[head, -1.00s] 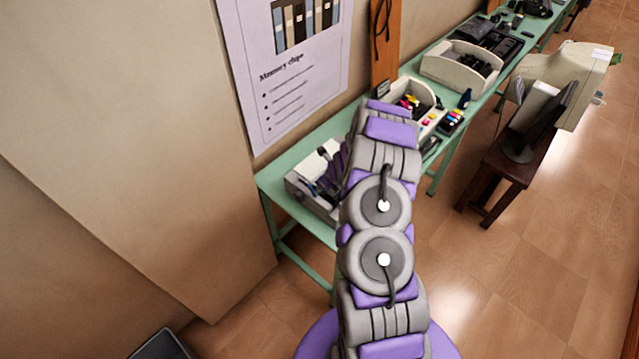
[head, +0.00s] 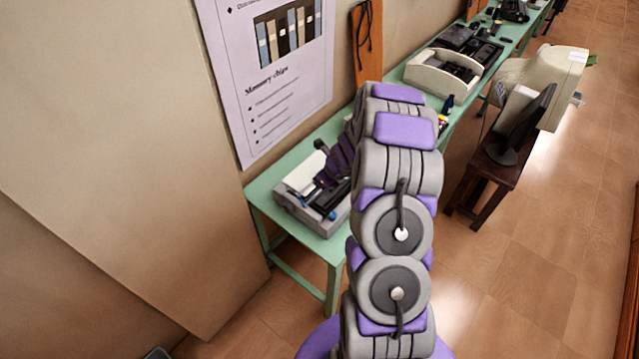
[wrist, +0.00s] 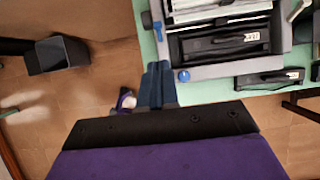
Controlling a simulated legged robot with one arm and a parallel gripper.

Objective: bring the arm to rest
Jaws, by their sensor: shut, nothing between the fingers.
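My arm (head: 398,180) rises through the middle of the head view and bends over at the top, with its far end reaching down to the left behind it. My gripper (wrist: 157,72) shows in the wrist view as two blue fingers side by side, shut and empty. It is beside the left edge of a grey printer-like device (wrist: 222,72); I cannot tell how high it is above the table. The same device (head: 297,215) sits on the near end of the green table in the head view, partly hidden by my arm.
The green table (head: 262,185) runs along the wall, with a cream holder (head: 428,77) farther back. A dark wooden stand (head: 500,180) carries a monitor (head: 525,125) at right. A dark box (wrist: 57,55) stands on the floor. Tiled floor at right is clear.

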